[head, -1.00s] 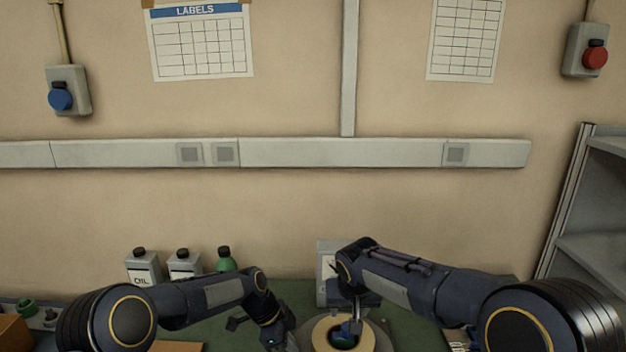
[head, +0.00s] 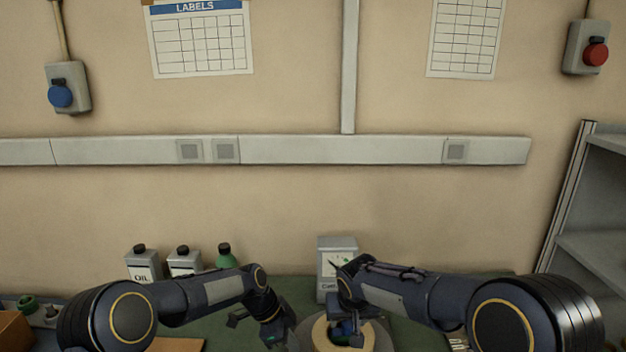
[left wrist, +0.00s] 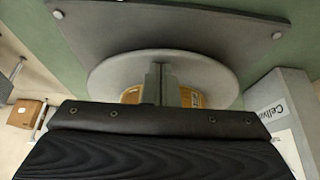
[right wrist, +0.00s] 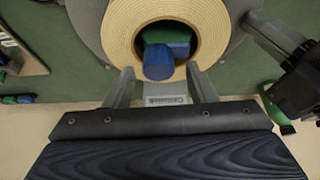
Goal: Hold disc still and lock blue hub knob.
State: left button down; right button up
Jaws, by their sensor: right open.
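A grey disc (left wrist: 112,74) carries a tan tape roll (right wrist: 118,28), which also shows in the head view (head: 319,334). Inside the roll's hole is a blue hub knob (right wrist: 158,63) beside a green part (right wrist: 181,49). My left gripper (left wrist: 161,70) is shut, its fingers side by side over the grey disc near its rim; I cannot tell whether they touch it. My right gripper (right wrist: 163,78) is open above the roll, its fingers either side of the near edge of the hole, with the knob just beyond the fingertips. In the head view the arms partly hide the hub.
A grey box (head: 337,256) stands behind the disc. Two white bottles (head: 143,268) and a green one (head: 225,257) stand at the back left. A grey shelf (head: 597,200) is at the right. Green bench top (head: 440,285) is clear behind my right arm.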

pick_arm(q)
jog(key=shift+s+f, duration=0.2)
jog(key=shift+f, duration=0.15)
pick_arm(e)
jog(key=n, duration=0.1)
jog(key=n+y, duration=0.1)
jog(key=shift+d+n, duration=0.2)
jog(key=shift+n, duration=0.1)
jog(key=n, duration=0.2)
jog(key=n+g+y, duration=0.1)
jog(key=n, duration=0.1)
jog(key=shift+y, duration=0.3)
jog(key=n+g, duration=0.1)
jog(key=n, duration=0.2)
jog(key=n+g+y, duration=0.1)
jog(key=n, duration=0.2)
jog(key=shift+a+n+y, duration=0.15)
jog(key=shift+n+y, duration=0.15)
jog(key=shift+n, duration=0.1)
jog(key=n+g, duration=0.1)
jog(key=n, duration=0.3)
jog(key=shift+g, duration=0.4)
jog(key=n+g, duration=0.1)
jog(key=n, duration=0.2)
jog(key=n+g, duration=0.1)
jog(key=n, duration=0.2)
jog(key=shift+f, duration=0.4)
jog(key=shift+r, duration=0.1)
jog(key=shift+c, duration=0.4)
